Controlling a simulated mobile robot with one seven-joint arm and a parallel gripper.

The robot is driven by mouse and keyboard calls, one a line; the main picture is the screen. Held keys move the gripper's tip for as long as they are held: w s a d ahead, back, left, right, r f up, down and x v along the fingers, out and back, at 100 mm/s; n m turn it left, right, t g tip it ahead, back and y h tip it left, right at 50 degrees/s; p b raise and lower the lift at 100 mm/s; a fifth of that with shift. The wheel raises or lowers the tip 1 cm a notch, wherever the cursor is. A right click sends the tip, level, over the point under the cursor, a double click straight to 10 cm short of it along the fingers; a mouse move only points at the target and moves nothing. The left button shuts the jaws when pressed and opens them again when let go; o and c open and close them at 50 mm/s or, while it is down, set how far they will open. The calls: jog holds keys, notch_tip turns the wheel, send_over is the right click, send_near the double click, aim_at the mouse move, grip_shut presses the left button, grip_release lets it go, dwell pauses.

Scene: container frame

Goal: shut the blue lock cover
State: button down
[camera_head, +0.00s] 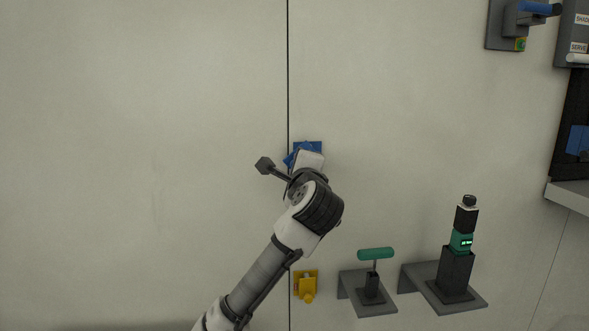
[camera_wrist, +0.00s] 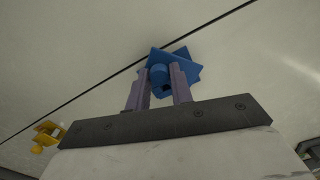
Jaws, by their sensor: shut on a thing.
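The blue lock cover (camera_wrist: 182,66) is on the pale wall, beside a thin dark seam. Its blue plate and a rounded blue part with a dark opening show in the wrist view. In the head view the blue lock cover (camera_head: 315,147) shows only in part behind my wrist. My gripper (camera_wrist: 160,80) has one finger on each side of the rounded blue part and is shut on it. The fingers are hidden by my wrist in the head view. I cannot tell how far the cover is turned.
A yellow lock piece (camera_head: 306,285) is on the wall below. To its right are a green-handled tool (camera_head: 375,254) and a black and green device (camera_head: 461,240) on grey shelves. A grey bracket with a blue handle (camera_head: 535,8) is at the upper right. The left wall is clear.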

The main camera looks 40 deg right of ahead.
jog(key=shift+s+d+f+n+b, duration=0.25)
jog(key=shift+d+n, duration=0.25)
jog(key=shift+n, duration=1.15)
jog(key=shift+s+d+f+n+b, duration=0.1)
jog(key=shift+s+d+f+n, duration=0.35)
jog(key=shift+n, duration=1.25)
jog(key=shift+s+d+f+n+b, duration=0.15)
jog(key=shift+d+n, duration=0.4)
jog(key=shift+n, duration=1.1)
jog(key=shift+s, duration=0.1)
jog(key=c, duration=1.2)
grip_release()
jog(key=shift+c, duration=0.2)
jog(key=shift+r, duration=0.1)
jog(key=b+v, duration=0.3)
jog(key=v, duration=1)
jog(key=shift+s+a, duration=0.25)
jog(key=shift+s, duration=0.05)
